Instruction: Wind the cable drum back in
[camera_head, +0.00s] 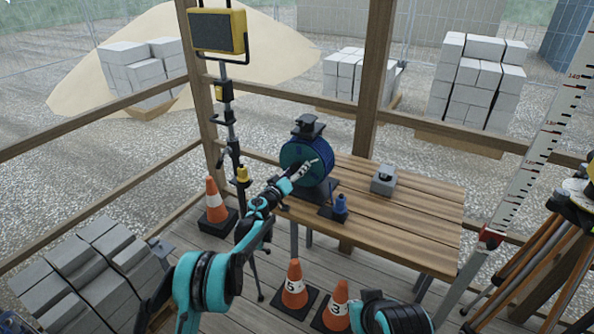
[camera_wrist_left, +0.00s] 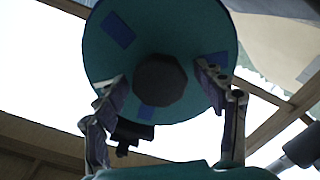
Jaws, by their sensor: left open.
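The cable drum (camera_head: 292,152) is a blue and teal reel on a dark stand on the wooden table. In the left wrist view its round teal face (camera_wrist_left: 185,35) fills the upper middle, with blue patches and a dark, many-sided hub or knob (camera_wrist_left: 160,80) at its centre. My left gripper (camera_head: 307,166) is in front of that face. Its fingers (camera_wrist_left: 163,78) are open, one on each side of the dark knob, with nothing held. I cannot tell whether the fingertips touch the face. My right arm shows only at the bottom of the head view; its gripper is out of view.
On the table (camera_head: 420,212) are a small blue item (camera_head: 340,204) and a grey block (camera_head: 383,180). A work light (camera_head: 218,31) on a stand is left of the drum. Traffic cones (camera_head: 294,285) stand in front. An orange-legged tripod (camera_head: 540,265) stands at right.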

